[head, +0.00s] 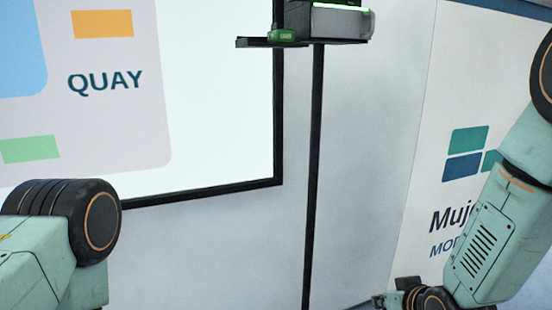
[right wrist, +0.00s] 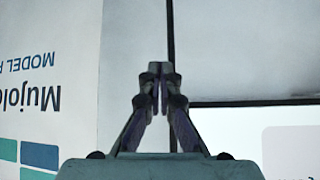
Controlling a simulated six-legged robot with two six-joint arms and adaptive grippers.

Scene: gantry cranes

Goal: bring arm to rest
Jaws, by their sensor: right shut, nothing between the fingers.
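My right arm (head: 500,220) comes in from the right in the head view, and its wrist bends down at the lower edge. My right gripper (right wrist: 160,85) shows in the right wrist view with its two fingers together and nothing between them. In the head view only a small dark part of the right gripper (head: 400,295) shows at the bottom. My left arm (head: 60,240) fills the lower left corner of the head view. My left gripper is out of the picture.
A thin black pole (head: 316,150) carries a shelf with a dark device (head: 340,22) and a small green block (head: 283,36). Behind stand a framed screen (head: 225,130) reading "QUAY" and a white panel (head: 450,90) with a printed logo.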

